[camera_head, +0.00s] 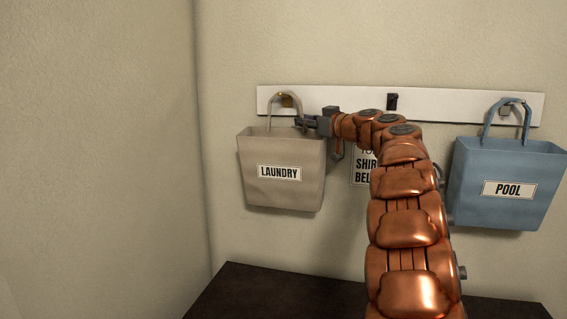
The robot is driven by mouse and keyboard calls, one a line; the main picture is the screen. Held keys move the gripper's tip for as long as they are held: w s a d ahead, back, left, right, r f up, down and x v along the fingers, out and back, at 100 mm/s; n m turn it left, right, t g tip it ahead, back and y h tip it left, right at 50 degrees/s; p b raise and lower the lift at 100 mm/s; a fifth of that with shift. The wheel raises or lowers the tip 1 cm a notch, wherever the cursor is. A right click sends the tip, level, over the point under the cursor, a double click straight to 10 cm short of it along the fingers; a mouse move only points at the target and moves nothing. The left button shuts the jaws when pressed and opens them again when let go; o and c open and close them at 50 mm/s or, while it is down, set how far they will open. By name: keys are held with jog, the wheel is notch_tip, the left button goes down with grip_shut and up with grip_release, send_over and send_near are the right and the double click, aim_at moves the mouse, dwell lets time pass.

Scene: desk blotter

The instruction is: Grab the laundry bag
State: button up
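The laundry bag (281,190) is a beige-grey bag with a white LAUNDRY label. It hangs by its looped handle (285,105) from a hook at the left end of a white wall rail. My gripper (303,121) is at the right side of that handle, just above the bag's top edge. Its fingers are small and dark here. I cannot tell whether they are open or closed around the handle strap.
A blue bag labelled POOL (507,205) hangs at the right end of the white rail (445,105). A bare dark hook (392,101) is at the middle. A partly hidden sign (361,171) is on the wall behind my arm. A dark surface (270,290) lies below.

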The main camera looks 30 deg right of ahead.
jog(key=shift+w, duration=0.1)
grip_shut()
dwell(0.5)
